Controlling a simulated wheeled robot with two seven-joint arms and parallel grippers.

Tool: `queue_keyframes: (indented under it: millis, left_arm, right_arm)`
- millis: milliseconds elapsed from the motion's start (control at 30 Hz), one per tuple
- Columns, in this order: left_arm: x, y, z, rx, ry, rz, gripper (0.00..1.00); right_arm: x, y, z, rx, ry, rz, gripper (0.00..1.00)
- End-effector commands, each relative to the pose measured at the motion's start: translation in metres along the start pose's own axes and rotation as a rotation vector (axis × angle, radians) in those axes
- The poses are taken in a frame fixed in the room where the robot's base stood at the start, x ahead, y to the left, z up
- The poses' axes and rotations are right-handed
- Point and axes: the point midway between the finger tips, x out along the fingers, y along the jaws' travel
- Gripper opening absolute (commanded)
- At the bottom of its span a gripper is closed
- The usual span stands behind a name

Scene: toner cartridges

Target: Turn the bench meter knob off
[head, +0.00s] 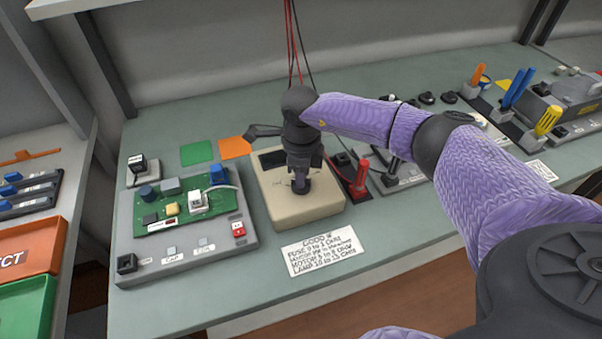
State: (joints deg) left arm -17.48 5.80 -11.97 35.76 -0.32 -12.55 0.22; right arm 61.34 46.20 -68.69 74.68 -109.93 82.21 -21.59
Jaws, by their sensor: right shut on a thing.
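The bench meter (312,211) is a cream box with a dark display (271,159) at its back left, lying on the grey-green bench. My right gripper (300,186) reaches down over the middle of the meter from the right. It is shut on the meter's knob, which the fingers mostly hide. The knob's pointer and marks cannot be read. My left gripper is not in view.
A grey board with a green circuit (186,212) stands left of the meter. A printed card (322,250) lies in front. A red-handled probe (361,177) stands close on the right. Red and black wires hang behind. Bare bench (160,305) shows at the front left.

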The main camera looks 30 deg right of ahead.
Motion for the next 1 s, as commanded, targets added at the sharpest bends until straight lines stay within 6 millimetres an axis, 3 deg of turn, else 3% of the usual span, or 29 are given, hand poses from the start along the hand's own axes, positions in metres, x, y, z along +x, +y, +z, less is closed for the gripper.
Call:
queue_keyframes:
  millis: [167,200,333,667,1000]
  left_arm:
    - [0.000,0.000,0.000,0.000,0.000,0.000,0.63]
    - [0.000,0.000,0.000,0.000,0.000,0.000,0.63]
    - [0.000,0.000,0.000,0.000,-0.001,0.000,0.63]
    - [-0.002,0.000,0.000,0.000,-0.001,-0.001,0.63]
    - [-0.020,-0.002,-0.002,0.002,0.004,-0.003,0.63]
  right_arm:
    - [-0.002,-0.001,0.001,0.000,-0.004,-0.004,0.00]
    - [-0.002,-0.001,0.001,0.000,-0.004,-0.004,0.21]
    - [-0.001,-0.001,0.001,0.000,-0.003,-0.003,0.48]
    - [-0.006,-0.001,0.000,0.001,-0.002,-0.002,0.50]
    - [-0.086,-0.001,0.001,0.001,-0.004,-0.004,0.50]
